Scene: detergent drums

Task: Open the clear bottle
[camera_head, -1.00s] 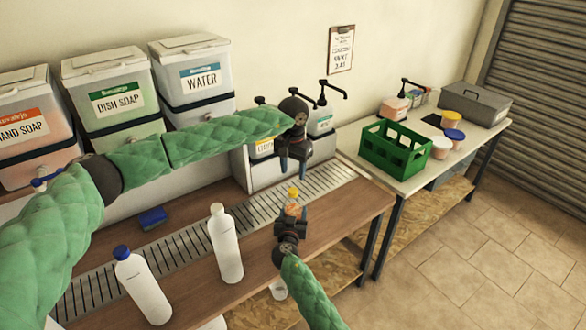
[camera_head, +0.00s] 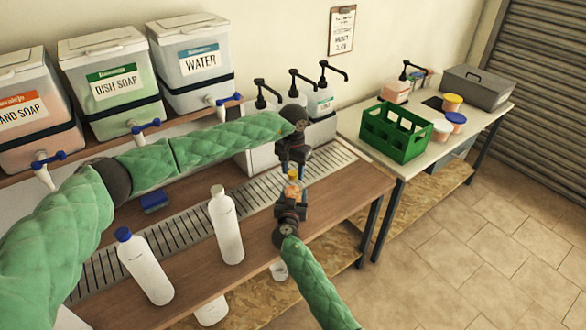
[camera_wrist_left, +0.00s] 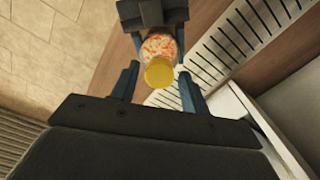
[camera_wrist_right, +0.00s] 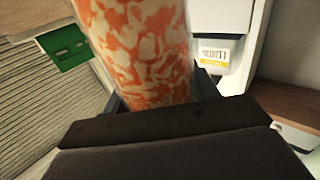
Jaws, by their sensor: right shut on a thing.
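The clear bottle (camera_wrist_right: 140,50) shows orange and white patterned contents and has a yellow cap (camera_wrist_left: 159,73). My right gripper (camera_head: 291,198) is shut on its body and holds it upright above the counter's front part. My left gripper (camera_head: 292,163) is just above the bottle, pointing down. In the left wrist view, its two fingers stand open on either side of the cap, with gaps between them and the cap. The cap (camera_head: 294,173) also shows in the head view, close under the left fingers.
A white bottle (camera_head: 227,225) and a blue-capped white bottle (camera_head: 145,267) stand on the wooden counter (camera_head: 185,275). A blue sponge (camera_head: 155,201) lies behind them. Pump bottles (camera_head: 322,95) stand at the back. A green crate (camera_head: 393,135) is on the side table.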

